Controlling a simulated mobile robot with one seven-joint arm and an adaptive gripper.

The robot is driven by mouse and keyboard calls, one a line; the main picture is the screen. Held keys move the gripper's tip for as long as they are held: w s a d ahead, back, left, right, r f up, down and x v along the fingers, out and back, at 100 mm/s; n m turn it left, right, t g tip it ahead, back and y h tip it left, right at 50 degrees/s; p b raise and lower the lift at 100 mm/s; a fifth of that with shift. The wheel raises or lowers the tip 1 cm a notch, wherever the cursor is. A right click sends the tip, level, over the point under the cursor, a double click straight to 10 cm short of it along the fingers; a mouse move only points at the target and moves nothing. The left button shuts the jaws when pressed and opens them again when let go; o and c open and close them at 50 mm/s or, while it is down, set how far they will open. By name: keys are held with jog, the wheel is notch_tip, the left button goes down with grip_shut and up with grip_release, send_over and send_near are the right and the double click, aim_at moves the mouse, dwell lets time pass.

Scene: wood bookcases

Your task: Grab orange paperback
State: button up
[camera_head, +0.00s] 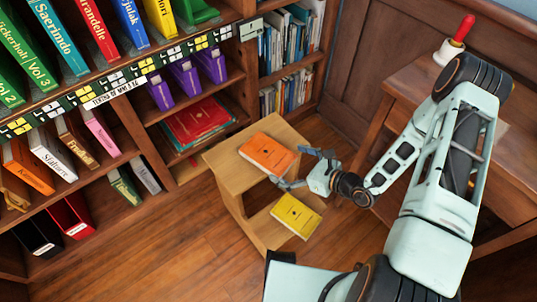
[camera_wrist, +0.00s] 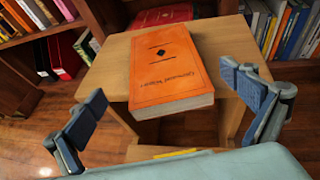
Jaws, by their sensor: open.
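The orange paperback (camera_head: 267,154) lies flat on the top step of a small wooden step stool (camera_head: 232,177). In the wrist view the orange paperback (camera_wrist: 165,68) lies straight ahead, its page edge facing me. My gripper (camera_head: 300,168) is at the right side of the book in the head view. In the wrist view my gripper (camera_wrist: 168,118) is open, with one finger to the left of the book and the other to the right. Both fingers are apart from the book, and nothing is between them but the book's near end.
A yellow book (camera_head: 296,215) lies on the stool's lower step. A bookcase (camera_head: 135,125) with coloured books and binders fills the left. Red books (camera_head: 197,122) lie flat on a shelf behind the stool. A wooden desk (camera_head: 405,95) stands at the right. Wood floor is clear in front.

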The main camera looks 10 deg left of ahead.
aim_at(269, 153)
jog(key=x, duration=0.3)
jog(key=shift+a+f+b, duration=0.15)
jog(key=shift+a+b, duration=0.05)
jog(key=shift+b, duration=0.1)
jog(key=shift+w+r+b+x, duration=0.15)
jog(key=shift+b+x, duration=0.3)
jog(key=shift+x, duration=0.9)
jog(key=shift+w+r+b+x, duration=0.15)
jog(key=shift+b+x, duration=0.25)
jog(key=shift+x, duration=0.95)
jog(key=shift+d, duration=0.1)
jog(key=shift+c, duration=0.7)
jog(key=c, duration=1.2)
jog(key=shift+c, duration=0.9)
jog(key=shift+r, duration=0.1)
